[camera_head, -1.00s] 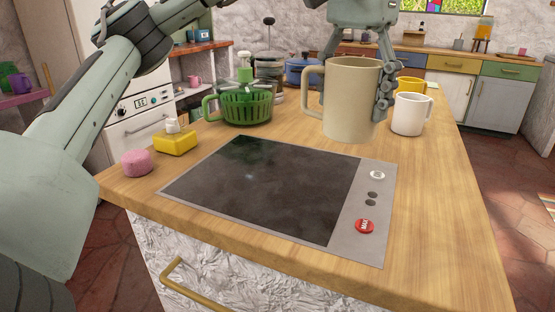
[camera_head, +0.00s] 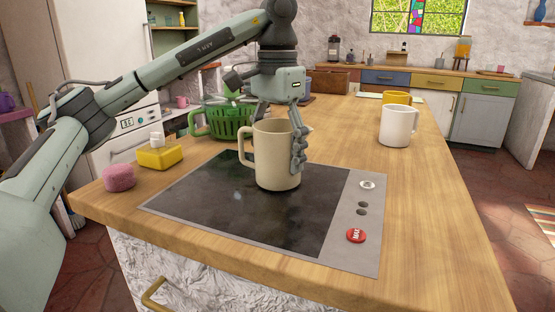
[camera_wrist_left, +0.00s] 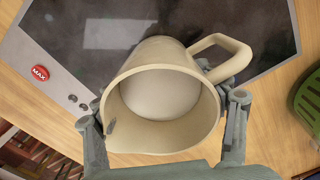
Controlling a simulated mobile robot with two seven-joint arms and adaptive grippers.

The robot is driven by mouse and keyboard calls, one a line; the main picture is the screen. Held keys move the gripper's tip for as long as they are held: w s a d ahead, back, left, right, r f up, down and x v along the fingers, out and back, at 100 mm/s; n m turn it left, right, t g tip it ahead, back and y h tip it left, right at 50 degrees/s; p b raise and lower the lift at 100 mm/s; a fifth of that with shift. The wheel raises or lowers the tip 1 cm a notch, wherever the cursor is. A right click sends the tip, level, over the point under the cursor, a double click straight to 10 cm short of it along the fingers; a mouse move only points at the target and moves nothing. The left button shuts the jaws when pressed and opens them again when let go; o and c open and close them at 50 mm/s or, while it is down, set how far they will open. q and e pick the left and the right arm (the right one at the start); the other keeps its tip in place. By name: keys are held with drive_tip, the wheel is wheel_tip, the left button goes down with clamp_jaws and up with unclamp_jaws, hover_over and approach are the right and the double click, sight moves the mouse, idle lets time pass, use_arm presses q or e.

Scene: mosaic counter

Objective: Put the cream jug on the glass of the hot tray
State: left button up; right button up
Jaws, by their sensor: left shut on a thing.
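The cream jug (camera_head: 277,160) is upright over the far right part of the dark glass of the hot tray (camera_head: 215,205). Its handle points left in the head view. My left gripper (camera_head: 277,140) is shut on the jug's body from behind, with a finger on each side. In the left wrist view the jug (camera_wrist_left: 165,100) is seen from above, empty inside, between the two fingers, with the glass (camera_wrist_left: 110,35) beyond it. Whether the jug's base touches the glass, I cannot tell for sure. My right gripper is not in view.
A white mug (camera_head: 396,126) and a yellow mug (camera_head: 396,98) stand to the right. A green basket (camera_head: 228,121) stands behind the tray. The right side of the counter is clear.

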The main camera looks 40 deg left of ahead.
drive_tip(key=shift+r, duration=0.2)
use_arm(q)
drive_tip(key=shift+f, duration=0.2)
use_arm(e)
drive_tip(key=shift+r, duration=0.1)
use_arm(q)
drive_tip(key=o, duration=1.7)
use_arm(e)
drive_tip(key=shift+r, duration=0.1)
use_arm(q)
drive_tip(key=shift+r, duration=0.2)
drive_tip(key=shift+r+p, duration=1.5)
drive_tip(key=shift+r, duration=4.4)
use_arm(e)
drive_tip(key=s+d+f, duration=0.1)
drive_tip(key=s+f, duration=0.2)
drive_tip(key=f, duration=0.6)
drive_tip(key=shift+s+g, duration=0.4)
